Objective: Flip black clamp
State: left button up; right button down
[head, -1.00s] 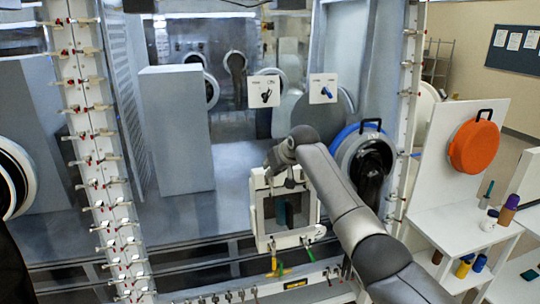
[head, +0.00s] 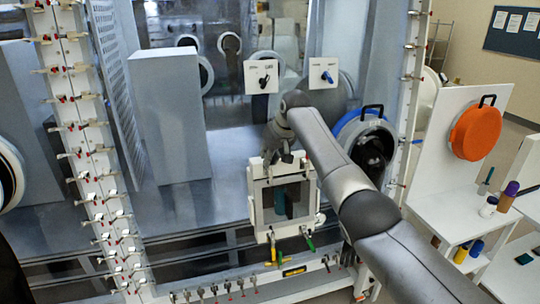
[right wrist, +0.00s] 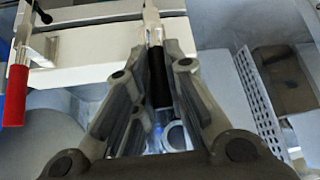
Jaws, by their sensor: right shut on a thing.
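The black clamp's handle (right wrist: 158,78) stands between the fingers of my right gripper (right wrist: 157,68) in the right wrist view. The gripper is shut on it, and its fingers hide part of the clamp's sides. The metal arm of the clamp runs up to a white edge. In the head view my right gripper (head: 281,158) is at the top of a white framed box with a window (head: 257,207), and the clamp is too small to make out there. My left gripper is not in view.
A red-handled clamp (right wrist: 17,92) is to the left in the right wrist view. Green (head: 309,242) and yellow (head: 273,250) handles hang below the framed box. A blue-rimmed round port (head: 362,140) is to its right. Posts with rows of clamps flank the bay.

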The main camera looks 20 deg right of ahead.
jog(key=shift+f, duration=0.1)
jog(key=c, duration=1.5)
grip_release()
jog(key=shift+w, duration=0.1)
jog(key=shift+o, duration=0.2)
jog(key=v, duration=1.2)
